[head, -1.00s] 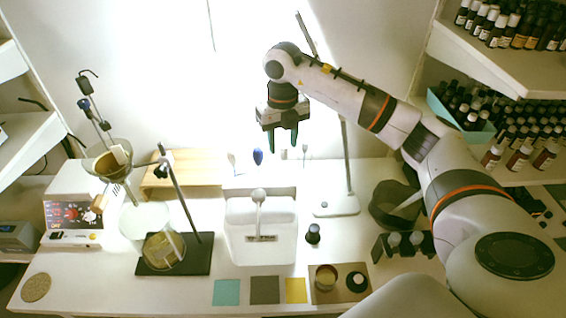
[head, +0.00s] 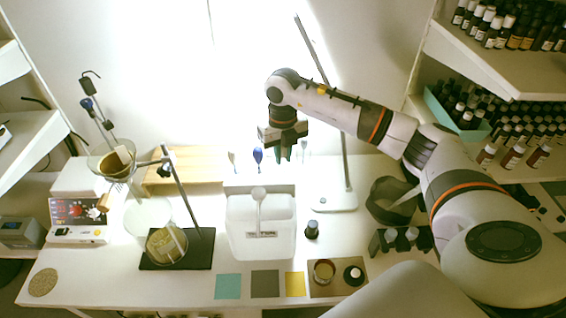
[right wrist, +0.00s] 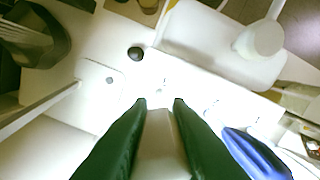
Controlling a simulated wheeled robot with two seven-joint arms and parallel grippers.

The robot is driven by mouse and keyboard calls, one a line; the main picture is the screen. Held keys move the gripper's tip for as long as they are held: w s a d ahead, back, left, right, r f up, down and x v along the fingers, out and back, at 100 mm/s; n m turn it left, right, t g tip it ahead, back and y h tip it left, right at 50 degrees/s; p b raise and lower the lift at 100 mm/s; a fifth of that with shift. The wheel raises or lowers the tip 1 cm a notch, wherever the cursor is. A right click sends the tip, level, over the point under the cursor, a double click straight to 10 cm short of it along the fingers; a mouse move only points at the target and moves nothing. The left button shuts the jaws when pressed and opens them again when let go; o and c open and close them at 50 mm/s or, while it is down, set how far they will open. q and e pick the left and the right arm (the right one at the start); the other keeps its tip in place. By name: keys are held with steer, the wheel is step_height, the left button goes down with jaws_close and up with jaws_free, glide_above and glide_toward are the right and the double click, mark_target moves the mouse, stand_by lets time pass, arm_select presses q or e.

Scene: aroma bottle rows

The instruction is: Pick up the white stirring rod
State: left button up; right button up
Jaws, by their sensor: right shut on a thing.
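My right gripper (head: 287,153) is over the white holder (head: 262,180) at the back of the table. In the right wrist view its dark green fingers (right wrist: 157,102) are closed around a pale white piece (right wrist: 161,150), which looks like the top of the white stirring rod. The rod's lower part is hidden, and in the head view the gripper covers it. A blue-headed tool (head: 257,156) stands just left of the gripper, and its blue part is close beside a finger in the right wrist view (right wrist: 258,155). My left gripper is not in view.
A pale tool (head: 232,158) and another thin one (head: 305,147) stand in the holder's line. A white tub (head: 240,240) is in front. A stand with a tall pole (head: 345,150) rises to the right. A funnel and beaker setup (head: 150,215) is at left.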

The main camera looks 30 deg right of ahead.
step_height(320, 180, up, 10)
steer(key=b, duration=0.3)
stand_by(0.4)
